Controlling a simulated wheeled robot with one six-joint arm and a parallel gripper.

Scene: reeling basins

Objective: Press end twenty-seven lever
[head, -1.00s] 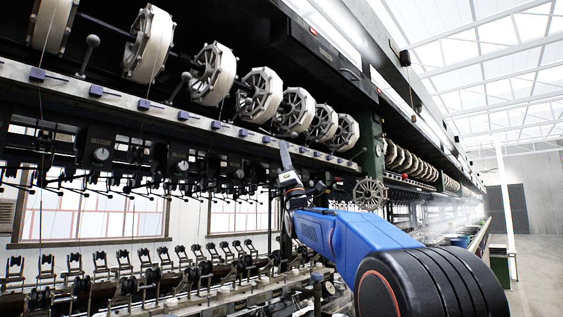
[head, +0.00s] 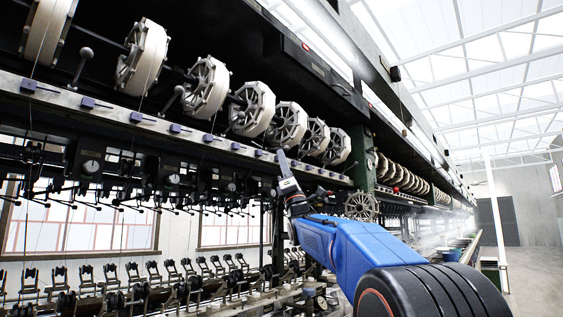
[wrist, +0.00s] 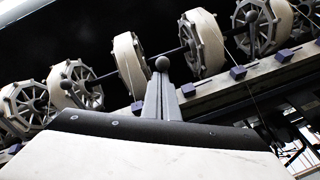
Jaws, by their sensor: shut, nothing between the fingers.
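A row of levers with dark ball knobs runs along the reeling machine between the white reels. One lever knob (wrist: 162,64) stands right beyond my fingertips in the wrist view; I cannot tell whether they touch. Another knob (wrist: 66,84) is to its left and one (wrist: 251,17) to its upper right. In the head view a lever (head: 82,62) shows at the upper left. No end numbers are readable, so I cannot tell which lever is twenty-seven. My gripper (head: 281,158), also in the wrist view (wrist: 161,92), is shut and empty, pointing up near the rail.
A green post (head: 361,160) stands right of my gripper. Dark fittings and thin threads hang below the rail. The aisle floor (head: 525,265) at right is clear.

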